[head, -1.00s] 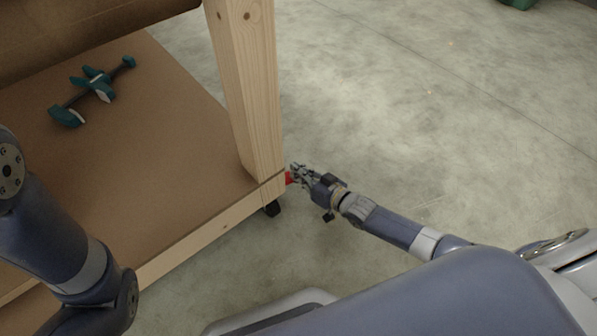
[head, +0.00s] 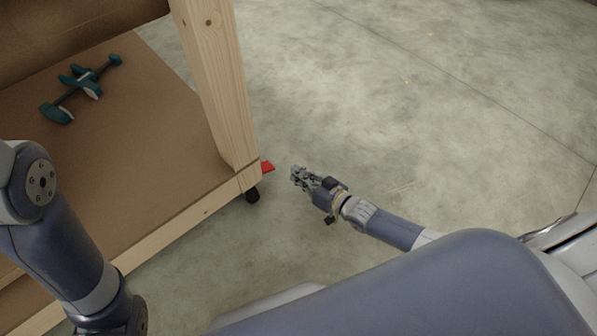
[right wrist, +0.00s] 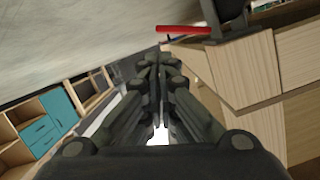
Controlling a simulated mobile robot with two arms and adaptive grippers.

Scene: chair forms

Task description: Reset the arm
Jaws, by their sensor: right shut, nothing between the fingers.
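My right gripper (head: 299,175) is to the right of the wooden post, over the bare floor, and apart from the bench. It is shut and empty; the right wrist view shows its fingers (right wrist: 158,75) together. My left arm comes in at the left edge of the head view, but its gripper is out of view.
A wooden workbench with a post (head: 218,85) and a low brown shelf (head: 150,150) stands on the left. A teal clamp (head: 80,88) lies on the shelf. A red piece (head: 267,167) sticks out beside the post. The concrete floor (head: 420,110) on the right is clear.

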